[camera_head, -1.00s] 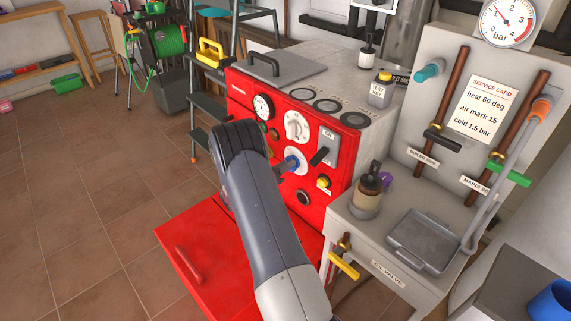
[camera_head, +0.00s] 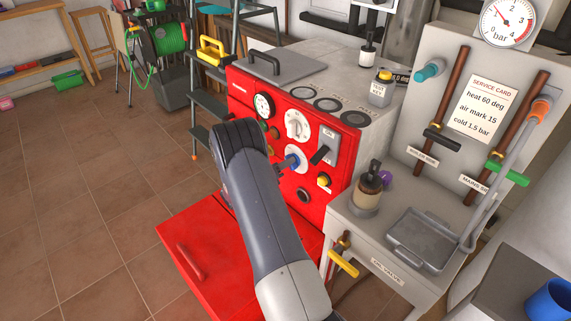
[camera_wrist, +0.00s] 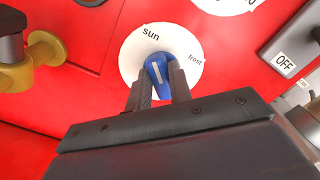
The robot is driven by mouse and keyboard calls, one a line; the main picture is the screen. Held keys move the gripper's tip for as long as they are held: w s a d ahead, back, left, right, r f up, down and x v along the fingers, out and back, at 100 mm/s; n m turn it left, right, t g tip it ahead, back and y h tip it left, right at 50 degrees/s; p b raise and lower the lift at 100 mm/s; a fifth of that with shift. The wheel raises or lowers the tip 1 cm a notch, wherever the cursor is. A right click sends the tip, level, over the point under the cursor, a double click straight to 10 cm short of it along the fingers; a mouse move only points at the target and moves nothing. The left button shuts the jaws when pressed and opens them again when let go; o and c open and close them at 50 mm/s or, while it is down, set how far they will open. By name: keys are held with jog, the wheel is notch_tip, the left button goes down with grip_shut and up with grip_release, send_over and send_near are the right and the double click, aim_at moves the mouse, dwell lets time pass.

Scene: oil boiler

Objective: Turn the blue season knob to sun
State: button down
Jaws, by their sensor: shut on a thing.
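The blue season knob (camera_wrist: 156,72) sits on a white round dial (camera_wrist: 185,46) on the red boiler front. In the wrist view the dial reads "sun" at upper left and "frost" at right. The white line on the knob points up, slightly left, between the two words and nearer "sun". My gripper (camera_wrist: 158,85) is shut on the knob, one finger on each side. In the head view the knob (camera_head: 292,161) shows beside my arm, which hides the gripper's fingers.
A lever switch marked OFF (camera_wrist: 284,63) is right of the dial. A brass fitting (camera_wrist: 35,60) is at left. A white knob (camera_head: 296,124) is above. The red door (camera_head: 190,250) hangs open low in front. A yellow valve handle (camera_head: 343,263) is at lower right.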

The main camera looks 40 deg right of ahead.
jog(key=c, duration=1.3)
grip_release()
jog(key=shift+a, duration=0.15)
jog(key=a, duration=1)
jog(key=shift+s+a, duration=0.3)
jog(key=shift+s, duration=0.1)
jog(key=d, duration=1.1)
jog(key=shift+w, duration=0.4)
jog(key=shift+a, duration=0.1)
